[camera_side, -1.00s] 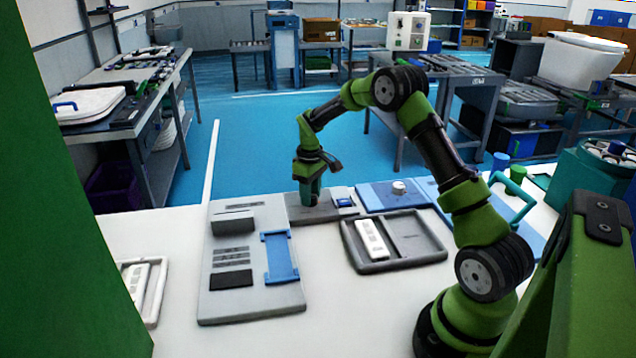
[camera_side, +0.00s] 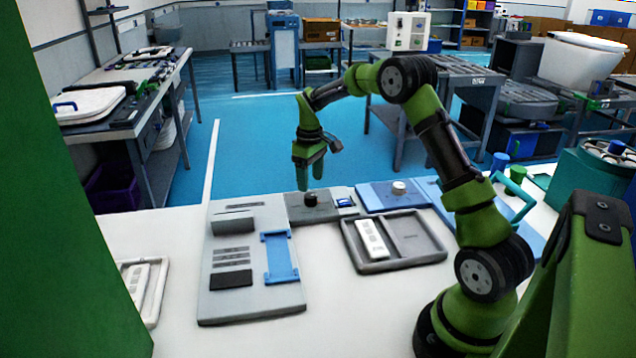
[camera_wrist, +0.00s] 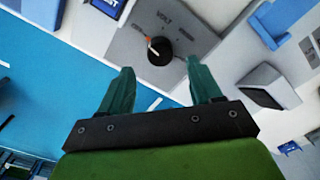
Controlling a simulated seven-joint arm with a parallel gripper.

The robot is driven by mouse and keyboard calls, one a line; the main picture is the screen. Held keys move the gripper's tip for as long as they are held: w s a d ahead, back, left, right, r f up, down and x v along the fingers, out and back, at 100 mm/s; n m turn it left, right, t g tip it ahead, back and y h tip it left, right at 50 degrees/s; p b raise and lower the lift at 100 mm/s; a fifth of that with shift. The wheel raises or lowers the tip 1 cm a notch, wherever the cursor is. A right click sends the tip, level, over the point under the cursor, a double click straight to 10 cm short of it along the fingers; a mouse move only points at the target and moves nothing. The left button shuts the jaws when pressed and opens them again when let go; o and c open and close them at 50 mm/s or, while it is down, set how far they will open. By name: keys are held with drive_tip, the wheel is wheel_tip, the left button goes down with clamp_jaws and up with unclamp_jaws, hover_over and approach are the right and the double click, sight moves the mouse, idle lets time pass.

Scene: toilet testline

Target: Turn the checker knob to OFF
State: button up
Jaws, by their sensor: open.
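The checker knob (camera_side: 310,199) is a round black knob on a grey panel (camera_side: 327,212) at the back of the white table. In the wrist view the knob (camera_wrist: 160,52) has a pale pointer with a reddish tip towards the picture's upper left. The word VOLT is legible on the panel beside it; the other dial marks are too small to read. My gripper (camera_side: 309,180) is open and empty above the knob, apart from it. In the wrist view its two green fingers (camera_wrist: 161,76) stand apart, with the knob beyond the gap between them.
A blue-screened meter (camera_side: 345,202) is right of the knob. A grey board (camera_side: 223,300) with a blue holder (camera_side: 281,258) lies front left. A dark tray (camera_side: 424,255) holding a white strip (camera_side: 371,239) lies front right. A blue panel (camera_side: 375,203) lies further right.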

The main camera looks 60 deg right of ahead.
sight(311, 198)
wheel_tip(311, 198, up, 12)
drive_tip(key=shift+f, duration=0.15)
idle(0.3)
drive_tip(key=s+a+r+m+t+y, duration=0.1)
drive_tip(key=s+a+r+m+t, duration=0.1)
drive_tip(key=s+a, duration=0.9)
drive_tip(key=s+a+r+m+t+y, duration=0.1)
drive_tip(key=s+a+t, duration=0.4)
drive_tip(key=s+a, duration=0.7)
drive_tip(key=shift+s+a+r+m, duration=0.15)
drive_tip(key=shift+a+r+m, duration=0.3)
drive_tip(key=shift+r+m, duration=0.3)
